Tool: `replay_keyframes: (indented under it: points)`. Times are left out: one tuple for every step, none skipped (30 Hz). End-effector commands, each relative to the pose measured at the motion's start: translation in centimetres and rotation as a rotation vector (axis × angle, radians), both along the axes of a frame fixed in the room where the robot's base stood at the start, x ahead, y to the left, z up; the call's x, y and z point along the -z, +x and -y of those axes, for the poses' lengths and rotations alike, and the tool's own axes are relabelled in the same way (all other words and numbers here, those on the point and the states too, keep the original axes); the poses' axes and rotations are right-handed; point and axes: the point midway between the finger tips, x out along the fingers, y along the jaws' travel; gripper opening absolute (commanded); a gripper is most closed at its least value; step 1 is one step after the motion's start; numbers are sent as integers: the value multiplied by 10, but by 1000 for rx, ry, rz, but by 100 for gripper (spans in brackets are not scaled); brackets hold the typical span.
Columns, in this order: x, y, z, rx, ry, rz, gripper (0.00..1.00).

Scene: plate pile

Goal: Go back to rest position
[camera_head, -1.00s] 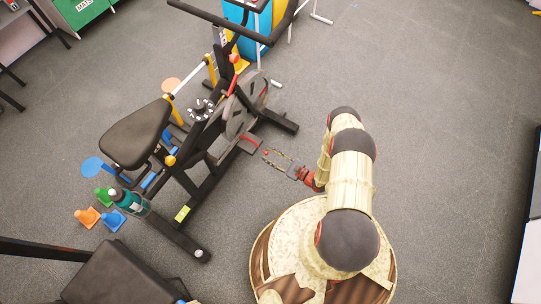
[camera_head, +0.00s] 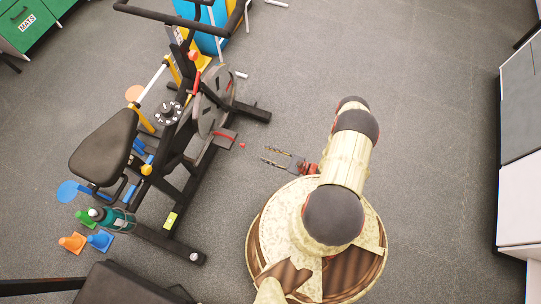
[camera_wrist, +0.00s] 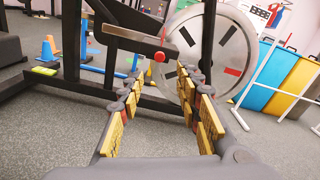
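My gripper (camera_head: 265,154) is in front of my base, at the right side of a black exercise bike (camera_head: 188,165). Its two fingers are spread apart with nothing between them. The wrist view shows the open fingers (camera_wrist: 160,85) with yellow pads, pointing at the bike. A small red knob (camera_head: 242,145) by the bike's pedal lies just beyond the fingertips, apart from them. It also shows in the wrist view (camera_wrist: 159,57). My arm is bent, with its upper joints above the base.
A green bottle (camera_head: 113,219) sits by the bike's frame. Orange (camera_head: 72,242) and blue (camera_head: 100,240) cones stand on the floor at lower left. White cabinets (camera_head: 519,205) line the right edge. The floor between them and my arm is clear.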

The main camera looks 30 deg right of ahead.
Motion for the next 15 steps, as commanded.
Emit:
replay_keyframes:
  points:
    - [0, -3, 3, 1, 0, -1, 34]
    - [0, -5, 4, 1, 0, -1, 34]
    - [0, -6, 4, 1, 0, -1, 34]
    - [0, -7, 5, 0, -1, -1, 34]
    - [0, -8, 5, 0, -1, -1, 34]
    - [0, -9, 6, 0, 0, 0, 34]
    - [0, -9, 6, -1, 0, 0, 34]
    - [0, -9, 6, -1, 0, 0, 34]
    - [0, -9, 6, -1, 0, 0, 34]
    - [0, -9, 6, -1, 0, 0, 34]
    - [0, -9, 6, -1, 0, 0, 34]
    - [0, -9, 6, -1, 0, 0, 34]
    - [0, -9, 6, -1, 0, 0, 34]
    - [0, -9, 6, -1, 0, 0, 34]
    - [0, -9, 6, -1, 0, 0, 34]
